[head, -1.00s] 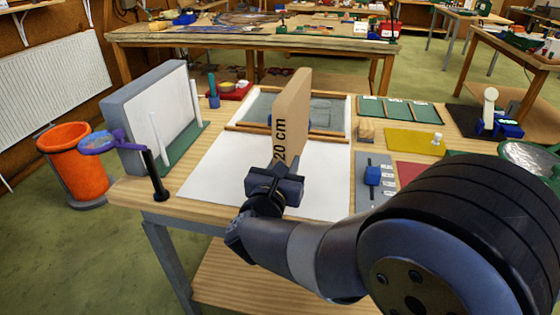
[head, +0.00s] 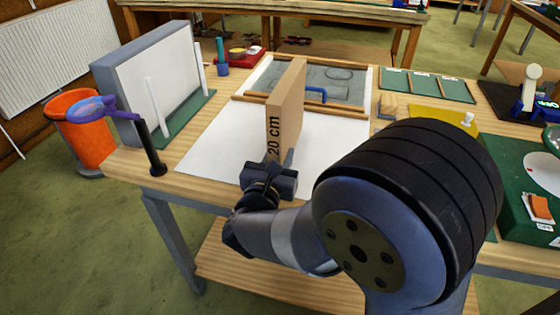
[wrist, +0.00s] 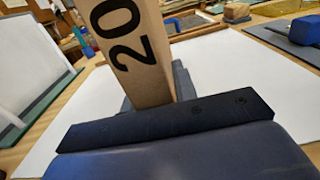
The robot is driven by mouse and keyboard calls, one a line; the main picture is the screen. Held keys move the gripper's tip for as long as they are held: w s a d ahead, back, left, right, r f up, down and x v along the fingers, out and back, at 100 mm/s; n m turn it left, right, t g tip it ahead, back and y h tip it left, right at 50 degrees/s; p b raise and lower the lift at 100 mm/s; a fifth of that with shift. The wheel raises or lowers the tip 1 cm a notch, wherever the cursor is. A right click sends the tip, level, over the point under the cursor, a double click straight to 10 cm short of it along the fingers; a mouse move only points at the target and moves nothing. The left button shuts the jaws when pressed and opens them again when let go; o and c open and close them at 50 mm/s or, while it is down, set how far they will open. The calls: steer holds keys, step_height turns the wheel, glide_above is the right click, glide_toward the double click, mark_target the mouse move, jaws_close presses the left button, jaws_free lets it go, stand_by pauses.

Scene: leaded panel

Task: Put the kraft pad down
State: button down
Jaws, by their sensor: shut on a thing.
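The kraft pad (head: 287,112) is a tan upright block marked "20 cm" on its narrow face. It stands on edge over the white sheet (head: 212,145) on the wooden table. My gripper (head: 279,165) is shut on the near lower end of the pad. In the wrist view the pad (wrist: 138,60) rises between the jaws, with the "20" marking facing the camera. The pad hides part of the framed grey panel behind it. I cannot tell whether its lower edge touches the sheet.
A framed grey panel (head: 345,86) lies behind the sheet. A white upright board (head: 160,75) and a magnifier on a black post (head: 151,148) stand at left. A wooden block (head: 388,105) and green tray (head: 425,85) lie at right. White sheet is clear around the pad.

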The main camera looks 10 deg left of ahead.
steer(key=shift+f, duration=0.85)
steer(key=shift+f, duration=0.15)
steer(key=c, duration=1.6)
jaws_free()
steer(key=shift+f+b, duration=0.1)
steer(key=shift+b, duration=0.25)
steer(key=o, duration=0.5)
steer(key=shift+r+p, duration=0.2)
steer(key=shift+p, duration=0.1)
